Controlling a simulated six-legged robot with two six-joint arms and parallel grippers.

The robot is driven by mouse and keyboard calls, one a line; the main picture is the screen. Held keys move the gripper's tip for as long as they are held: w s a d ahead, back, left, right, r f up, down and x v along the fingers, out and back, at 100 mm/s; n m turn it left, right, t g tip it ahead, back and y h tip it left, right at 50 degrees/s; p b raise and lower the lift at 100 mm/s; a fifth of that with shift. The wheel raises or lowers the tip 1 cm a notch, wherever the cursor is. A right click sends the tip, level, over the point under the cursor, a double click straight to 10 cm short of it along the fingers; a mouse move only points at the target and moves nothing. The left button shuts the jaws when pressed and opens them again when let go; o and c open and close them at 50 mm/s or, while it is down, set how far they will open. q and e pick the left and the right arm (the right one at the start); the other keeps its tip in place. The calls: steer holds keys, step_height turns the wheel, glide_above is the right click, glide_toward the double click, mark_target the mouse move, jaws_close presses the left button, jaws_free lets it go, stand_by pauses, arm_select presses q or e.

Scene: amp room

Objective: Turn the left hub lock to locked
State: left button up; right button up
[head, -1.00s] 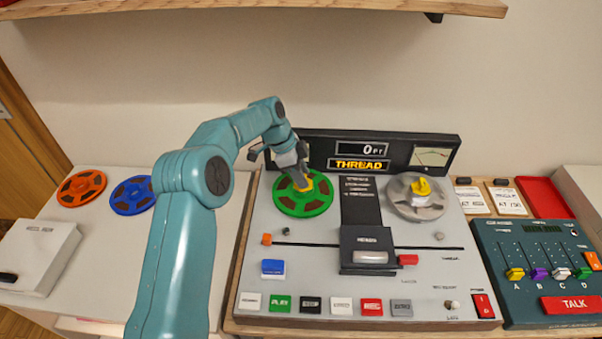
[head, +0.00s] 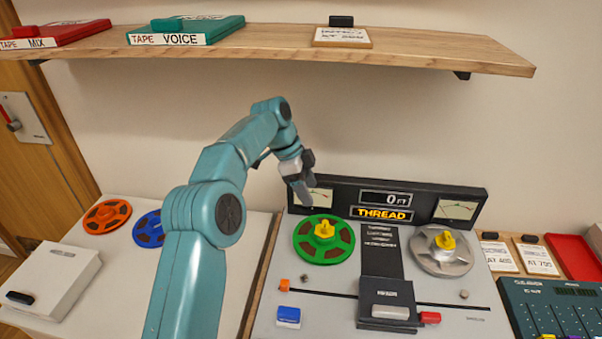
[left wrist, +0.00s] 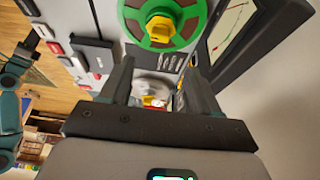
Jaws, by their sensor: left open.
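The left hub lock is a yellow knob (head: 324,229) at the centre of the green reel (head: 340,248) on the left of the tape deck. In the left wrist view the same knob (left wrist: 161,28) shows on the green reel near the top. My left gripper (head: 305,198) is above and behind the green reel, apart from the knob. In the left wrist view its two fingers (left wrist: 158,88) are spread with nothing held between them. A second yellow knob (head: 445,240) sits on the silver reel (head: 440,262) at the right.
The deck's black meter panel (head: 335,196) stands behind the reels, and its display reads THREAD. A wooden shelf (head: 270,62) with tape boxes runs above. An orange reel (head: 107,216) and a blue reel (head: 149,229) lie on the left table.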

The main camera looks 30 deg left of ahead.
arm_select(q)
steer(key=p+v, duration=0.1)
steer(key=v, duration=0.3)
steer(key=shift+a+r, duration=0.1)
steer(key=shift+r, duration=0.15)
stand_by(0.3)
